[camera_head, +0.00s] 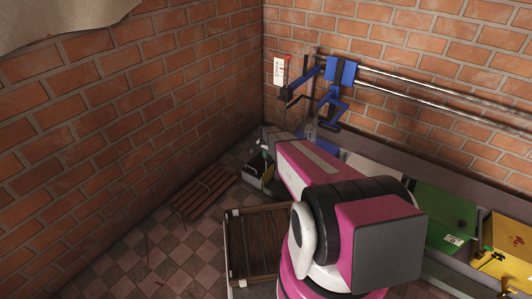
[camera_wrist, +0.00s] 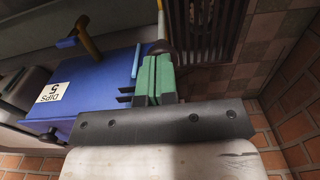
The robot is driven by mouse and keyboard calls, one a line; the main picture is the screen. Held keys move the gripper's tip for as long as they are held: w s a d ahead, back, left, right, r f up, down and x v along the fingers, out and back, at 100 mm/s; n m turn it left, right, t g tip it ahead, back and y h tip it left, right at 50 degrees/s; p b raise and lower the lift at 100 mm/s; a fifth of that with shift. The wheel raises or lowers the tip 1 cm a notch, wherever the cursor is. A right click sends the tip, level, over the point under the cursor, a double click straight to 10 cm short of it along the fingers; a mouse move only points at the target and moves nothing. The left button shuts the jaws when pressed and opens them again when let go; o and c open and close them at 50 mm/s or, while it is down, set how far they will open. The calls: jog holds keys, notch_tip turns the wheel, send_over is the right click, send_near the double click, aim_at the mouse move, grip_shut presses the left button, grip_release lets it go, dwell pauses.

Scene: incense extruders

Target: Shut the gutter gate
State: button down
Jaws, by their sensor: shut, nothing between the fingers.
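My gripper (camera_wrist: 153,78) shows in the wrist view as green fingers pressed together with nothing between them. The fingers lie over the right edge of a blue panel (camera_wrist: 95,95) with a white label reading "DIPS 5" (camera_wrist: 53,92); I cannot tell whether they touch it. A brownish-yellow handle (camera_wrist: 88,38) stands at the panel's upper edge, and a light blue rod (camera_wrist: 136,60) is beside the fingers. I cannot tell for sure which part is the gutter gate. In the head view my arm hides the fingers and much of the area around them.
Blue brackets (camera_head: 341,71) ride on metal rails (camera_head: 440,92) along the brick wall. A green panel (camera_head: 443,216) and a yellow one (camera_head: 505,250) are at right.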

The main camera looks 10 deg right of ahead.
aim_at(266, 160)
jog(key=shift+f, duration=2.75)
notch_tip(266, 160, up, 15)
jog(key=s+r+n, duration=0.3)
jog(key=s+r, duration=0.2)
jog(key=s, duration=0.4)
jog(key=s+r+n, duration=0.3)
jog(key=s+r, duration=0.3)
jog(key=s, duration=0.4)
jog(key=s+r+n, duration=0.3)
jog(key=s+r, duration=0.2)
jog(key=s, duration=0.4)
jog(key=shift+s+a+r, duration=0.3)
jog(key=shift+a, duration=0.15)
jog(key=shift+d, duration=0.1)
